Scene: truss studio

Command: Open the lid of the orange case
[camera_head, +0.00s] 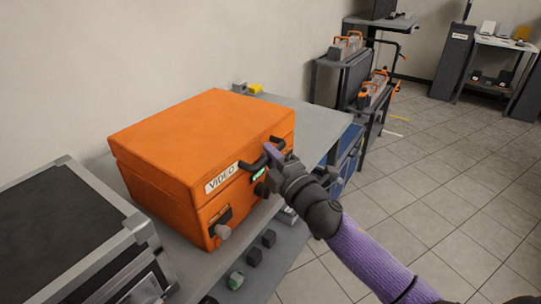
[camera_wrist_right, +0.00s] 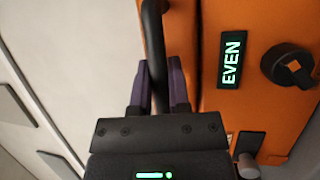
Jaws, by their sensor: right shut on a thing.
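The orange case (camera_head: 205,135) stands on a grey table in the head view, its lid down flat and a seam running below the "VIDEO" label (camera_head: 221,179). My right gripper (camera_head: 273,154) is at the front face of the case, near its right end. In the right wrist view my purple fingers (camera_wrist_right: 158,85) are shut on a black bar handle (camera_wrist_right: 154,35) of the case. A lit green "EVEN" display (camera_wrist_right: 230,58) and a black knob (camera_wrist_right: 288,66) sit beside it on the orange front. My left gripper is not in view.
A black case with metal edges (camera_head: 65,215) stands close at the left. Loaded carts (camera_head: 345,75) stand further back; tiled floor is open at the right.

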